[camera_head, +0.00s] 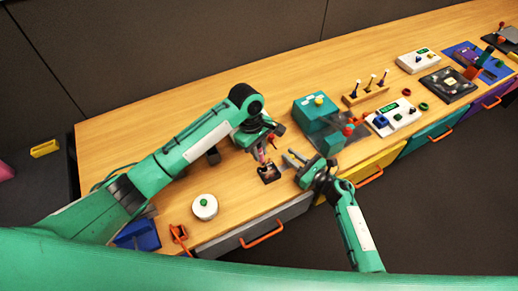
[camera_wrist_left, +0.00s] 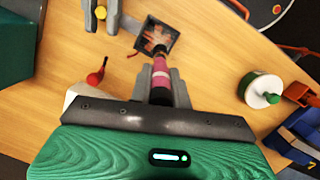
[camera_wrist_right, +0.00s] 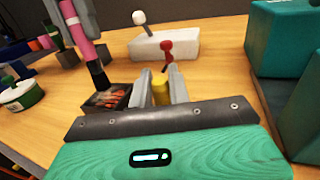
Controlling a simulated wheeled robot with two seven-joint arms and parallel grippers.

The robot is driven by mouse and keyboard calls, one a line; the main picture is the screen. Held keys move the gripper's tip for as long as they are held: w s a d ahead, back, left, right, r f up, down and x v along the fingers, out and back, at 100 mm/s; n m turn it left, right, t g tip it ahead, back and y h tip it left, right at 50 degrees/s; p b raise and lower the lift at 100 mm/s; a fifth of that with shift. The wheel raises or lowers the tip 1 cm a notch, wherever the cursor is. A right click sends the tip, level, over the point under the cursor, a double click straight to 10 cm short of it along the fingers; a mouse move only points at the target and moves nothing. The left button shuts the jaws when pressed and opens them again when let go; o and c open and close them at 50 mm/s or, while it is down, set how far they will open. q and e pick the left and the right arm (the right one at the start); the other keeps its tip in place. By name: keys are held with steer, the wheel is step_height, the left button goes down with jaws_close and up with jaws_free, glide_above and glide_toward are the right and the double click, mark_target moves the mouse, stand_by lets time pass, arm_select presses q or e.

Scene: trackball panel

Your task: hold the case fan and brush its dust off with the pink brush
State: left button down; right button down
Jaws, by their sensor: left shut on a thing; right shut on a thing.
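The case fan (camera_head: 268,174) is a small dark square frame with reddish-orange inside, low at the wood table; it also shows in the left wrist view (camera_wrist_left: 156,37) and the right wrist view (camera_wrist_right: 108,97). My left gripper (camera_head: 261,150) is shut on the pink brush (camera_wrist_left: 160,74), which points down with its dark tip at the fan; whether it touches is unclear. My right gripper (camera_head: 291,160) is beside the fan, shut on a yellow piece (camera_wrist_right: 160,92). I cannot tell whether this piece joins the fan.
A teal box (camera_head: 315,112) stands to the right. A white round container with a green knob (camera_head: 205,207) stands left, near a blue tray (camera_head: 137,236). Drawers with orange handles line the front edge.

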arm_select(q)
steer(key=shift+s+d, duration=0.35)
steer(key=shift+s, duration=0.05)
steer(key=shift+f, duration=0.1)
steer(key=shift+s, duration=0.1)
steer(key=shift+s+d, duration=0.3)
steer(key=shift+s, duration=0.2)
steer(key=shift+w+d, duration=0.45)
steer(key=shift+d, duration=0.05)
